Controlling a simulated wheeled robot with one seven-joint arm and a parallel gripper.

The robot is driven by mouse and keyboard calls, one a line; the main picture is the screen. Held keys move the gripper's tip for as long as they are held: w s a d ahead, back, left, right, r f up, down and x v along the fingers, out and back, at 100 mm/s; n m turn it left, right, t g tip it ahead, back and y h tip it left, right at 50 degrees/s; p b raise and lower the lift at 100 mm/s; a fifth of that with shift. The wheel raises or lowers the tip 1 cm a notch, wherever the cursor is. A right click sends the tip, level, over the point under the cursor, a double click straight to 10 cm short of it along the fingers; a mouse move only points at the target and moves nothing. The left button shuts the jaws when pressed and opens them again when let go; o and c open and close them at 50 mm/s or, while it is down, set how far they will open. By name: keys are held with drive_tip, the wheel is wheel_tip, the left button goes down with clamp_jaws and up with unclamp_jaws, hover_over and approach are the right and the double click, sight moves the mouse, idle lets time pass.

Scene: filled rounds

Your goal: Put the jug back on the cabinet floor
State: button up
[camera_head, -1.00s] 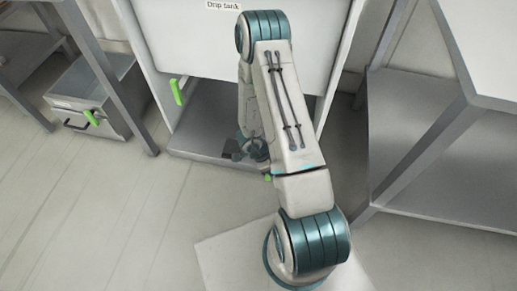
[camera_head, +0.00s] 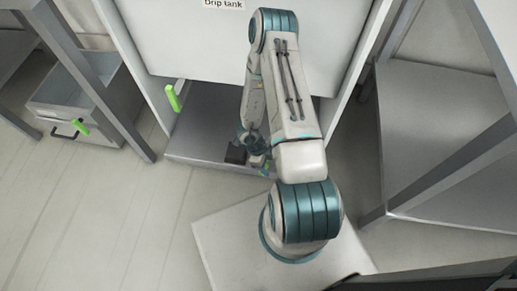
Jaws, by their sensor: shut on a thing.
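My gripper (camera_head: 238,154) is a small dark shape low over the front part of the cabinet floor (camera_head: 205,130). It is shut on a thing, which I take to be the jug. The jug is not clearly visible, as my arm and wrist hide most of that spot. A small green and bluish patch (camera_head: 264,169) shows beside my wrist; I cannot tell whether it is part of the jug. The cabinet floor is a grey board beneath the white panel labelled "Drip tank" (camera_head: 222,40). I cannot tell whether the jug touches it.
A green handle (camera_head: 173,98) stands out at the cabinet's left side. A grey table with a lower shelf (camera_head: 440,120) stands at the right. The left floor is clear.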

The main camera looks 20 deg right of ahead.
drive_tip(key=w+f+b, duration=0.3)
drive_tip(key=w+f, duration=0.3)
drive_tip(key=w, duration=0.3)
drive_tip(key=shift+w+d, duration=0.3)
drive_tip(key=shift+w, duration=0.05)
wheel_tip(320, 180, down, 4)
drive_tip(key=shift+f+b, duration=0.1)
drive_tip(key=shift+b, duration=1.15)
drive_tip(key=o, duration=1.5)
drive_tip(key=shift+c, duration=0.2)
drive_tip(key=p+v, duration=0.4)
drive_tip(key=v, duration=0.8)
